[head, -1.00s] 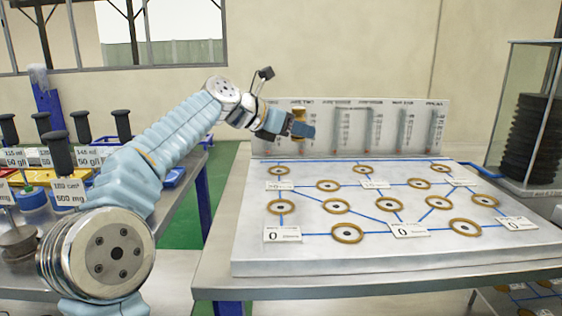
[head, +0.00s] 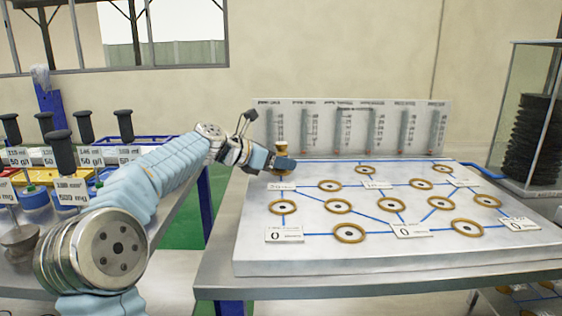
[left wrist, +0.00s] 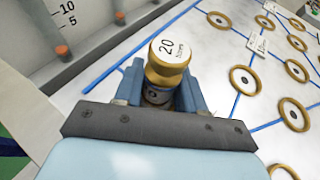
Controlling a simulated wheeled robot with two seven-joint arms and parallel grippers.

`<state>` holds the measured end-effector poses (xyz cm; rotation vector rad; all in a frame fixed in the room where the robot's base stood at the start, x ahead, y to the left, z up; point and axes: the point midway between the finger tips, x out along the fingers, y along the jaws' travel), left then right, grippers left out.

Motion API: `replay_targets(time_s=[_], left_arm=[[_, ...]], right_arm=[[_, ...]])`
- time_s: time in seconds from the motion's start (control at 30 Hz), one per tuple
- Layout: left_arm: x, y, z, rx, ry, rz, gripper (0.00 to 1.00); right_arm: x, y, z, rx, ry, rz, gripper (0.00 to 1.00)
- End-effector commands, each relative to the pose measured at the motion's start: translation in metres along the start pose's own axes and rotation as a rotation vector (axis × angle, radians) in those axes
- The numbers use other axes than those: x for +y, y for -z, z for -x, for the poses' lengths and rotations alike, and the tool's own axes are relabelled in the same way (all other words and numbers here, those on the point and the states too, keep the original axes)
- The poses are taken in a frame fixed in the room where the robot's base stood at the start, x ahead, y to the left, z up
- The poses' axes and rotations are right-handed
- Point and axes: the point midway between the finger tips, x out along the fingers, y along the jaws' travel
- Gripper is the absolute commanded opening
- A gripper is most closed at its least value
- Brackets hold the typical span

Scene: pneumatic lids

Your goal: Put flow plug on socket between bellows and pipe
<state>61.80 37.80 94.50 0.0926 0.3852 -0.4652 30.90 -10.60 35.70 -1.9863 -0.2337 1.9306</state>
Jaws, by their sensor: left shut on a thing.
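My left gripper (head: 284,163) is shut on a gold flow plug (head: 281,148) with a flared top. In the left wrist view the plug (left wrist: 170,62) stands between the blue fingers, with a white top face marked 20. In the head view it is upright at the back left corner of the white board (head: 300,262), where the back-left socket is covered by the gripper. Whether it touches that socket is hidden. Other gold-ringed sockets, such as one at front left (head: 348,233), are empty and joined by blue lines. My right gripper is not in view.
A panel of gauge tubes (head: 352,125) stands close behind the board. Black bellows (head: 534,140) are in a clear case at right, with a blue pipe (head: 482,171) beside it. Small number cards (head: 284,235) lie on the board. Black-handled items (head: 62,152) fill the left bench.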

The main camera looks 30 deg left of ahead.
Motion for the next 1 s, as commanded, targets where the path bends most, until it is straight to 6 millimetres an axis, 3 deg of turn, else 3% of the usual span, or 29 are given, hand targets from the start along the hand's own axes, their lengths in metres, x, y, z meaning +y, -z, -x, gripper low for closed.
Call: replay_targets(time_s=[0.03, 0.07, 0.2, 0.57, 0.67, 1.0], left_arm=[[0.0, 0.002, -0.001, 0.0, 0.0, 0.0, 0.01], [0.0, 0.002, -0.001, 0.001, 0.0, 0.0, 0.43], [0.0, 0.001, -0.001, 0.0, 0.0, 0.0, 0.64], [0.0, -0.001, 0.003, 0.0, -0.001, 0.0, 0.66], [0.001, 0.0, 0.016, 0.0, -0.004, -0.001, 0.66], [0.0, -0.001, 0.091, 0.0, -0.003, -0.002, 0.66]], right_arm=[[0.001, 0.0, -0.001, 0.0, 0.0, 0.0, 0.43], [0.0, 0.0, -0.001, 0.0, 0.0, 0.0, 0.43], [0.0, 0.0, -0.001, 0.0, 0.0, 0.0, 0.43], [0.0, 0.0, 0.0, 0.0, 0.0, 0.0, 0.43], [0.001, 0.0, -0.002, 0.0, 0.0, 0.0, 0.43], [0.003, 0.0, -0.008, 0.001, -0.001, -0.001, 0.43]])
